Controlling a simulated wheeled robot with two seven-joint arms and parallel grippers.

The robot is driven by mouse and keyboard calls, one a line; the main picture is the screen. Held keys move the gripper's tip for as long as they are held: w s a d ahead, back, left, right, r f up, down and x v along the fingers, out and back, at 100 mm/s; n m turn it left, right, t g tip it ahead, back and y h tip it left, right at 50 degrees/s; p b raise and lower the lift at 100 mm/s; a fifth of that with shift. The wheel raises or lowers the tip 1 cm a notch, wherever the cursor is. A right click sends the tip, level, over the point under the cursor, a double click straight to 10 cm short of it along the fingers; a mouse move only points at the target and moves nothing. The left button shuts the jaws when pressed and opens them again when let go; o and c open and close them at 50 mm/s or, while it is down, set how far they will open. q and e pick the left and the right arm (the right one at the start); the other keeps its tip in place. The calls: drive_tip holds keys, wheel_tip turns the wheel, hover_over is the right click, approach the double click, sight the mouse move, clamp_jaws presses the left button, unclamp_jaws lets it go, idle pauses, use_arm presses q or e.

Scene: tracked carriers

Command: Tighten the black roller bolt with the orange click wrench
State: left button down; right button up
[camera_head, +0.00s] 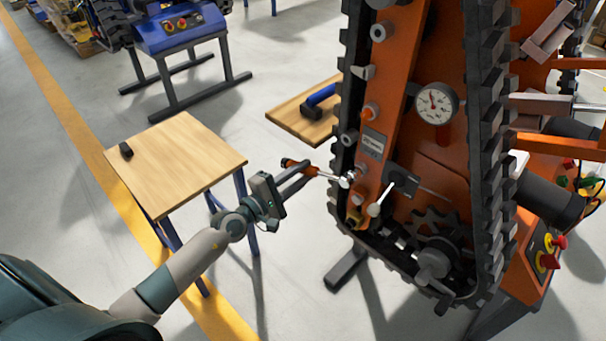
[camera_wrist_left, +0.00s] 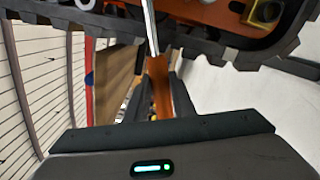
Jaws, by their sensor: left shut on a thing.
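My left gripper (camera_head: 298,177) comes in from the left and is shut on the orange handle of the click wrench (camera_head: 327,175). The wrench's silver shaft points right, and its head reaches the lower left edge of the tracked carrier (camera_head: 397,95). In the left wrist view the orange handle (camera_wrist_left: 160,92) sits between the fingers and the shaft runs up towards the track. I cannot tell which fastener is the black roller bolt, nor whether the wrench head is seated on one. My right gripper is not in view.
A wooden-topped table (camera_head: 180,160) with a small black object (camera_head: 126,150) stands at the left. A second wooden top (camera_head: 295,115) behind bears a blue-and-black tool (camera_head: 320,98).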

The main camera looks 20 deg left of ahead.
use_arm(q)
drive_tip(key=shift+r, duration=0.25)
drive_tip(key=shift+w+a+r+m+p, duration=0.1)
drive_tip(key=shift+a+r+m+p, duration=0.15)
drive_tip(key=shift+r+m+p, duration=0.3)
idle(0.4)
drive_tip(key=shift+a+r+m+p, duration=0.15)
drive_tip(key=shift+r+m+p, duration=0.3)
drive_tip(key=shift+r+m, duration=0.2)
drive_tip(key=shift+f, duration=0.1)
drive_tip(key=shift+f+n+b, duration=0.5)
drive_tip(key=shift+f+n, duration=0.1)
drive_tip(key=shift+f, duration=0.05)
drive_tip(key=shift+d+f, duration=0.1)
drive_tip(key=shift+d, duration=0.1)
drive_tip(key=shift+d+f+n+b, duration=0.15)
drive_tip(key=shift+f+n+b, duration=0.2)
drive_tip(key=shift+f+n, duration=0.15)
